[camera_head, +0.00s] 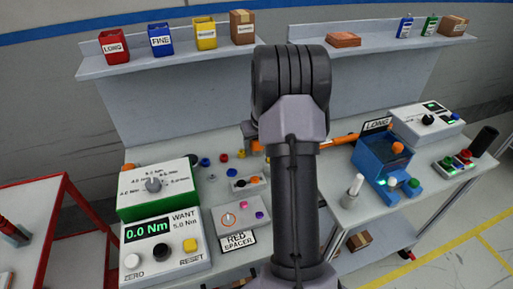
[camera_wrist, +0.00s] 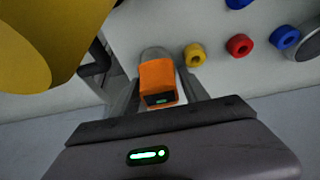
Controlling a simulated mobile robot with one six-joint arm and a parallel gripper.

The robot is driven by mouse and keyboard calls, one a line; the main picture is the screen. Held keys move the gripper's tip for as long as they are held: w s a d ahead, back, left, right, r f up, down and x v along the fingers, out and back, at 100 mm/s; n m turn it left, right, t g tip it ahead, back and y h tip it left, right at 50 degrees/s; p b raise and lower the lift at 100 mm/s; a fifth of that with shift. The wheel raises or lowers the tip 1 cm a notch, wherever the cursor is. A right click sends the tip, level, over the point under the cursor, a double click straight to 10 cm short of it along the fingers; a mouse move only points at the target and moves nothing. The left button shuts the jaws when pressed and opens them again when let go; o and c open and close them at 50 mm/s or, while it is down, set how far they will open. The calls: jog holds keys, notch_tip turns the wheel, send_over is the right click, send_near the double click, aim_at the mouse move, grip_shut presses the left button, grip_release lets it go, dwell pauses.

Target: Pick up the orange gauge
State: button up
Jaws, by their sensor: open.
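The orange gauge (camera_wrist: 157,82) is a small orange block with a dark face and a green mark on its near end. It sits low in the middle of the wrist view, beside a row of coloured rings. My gripper (camera_wrist: 158,92) is open, with its grey fingers seen partly on either side of the gauge; I cannot tell whether they touch it. In the head view, a small orange piece (camera_head: 255,146) beside my arm appears to be the gauge, mostly hidden. The gripper is hidden behind my arm there.
Yellow (camera_wrist: 195,54), red (camera_wrist: 238,45) and blue (camera_wrist: 285,37) rings lie close by. A large yellow shape (camera_wrist: 40,40) fills the wrist view's upper left. A torque meter (camera_head: 160,245), small trays and a blue fixture (camera_head: 370,160) stand on the bench. Shelves rise behind.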

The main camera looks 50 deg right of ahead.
grip_shut()
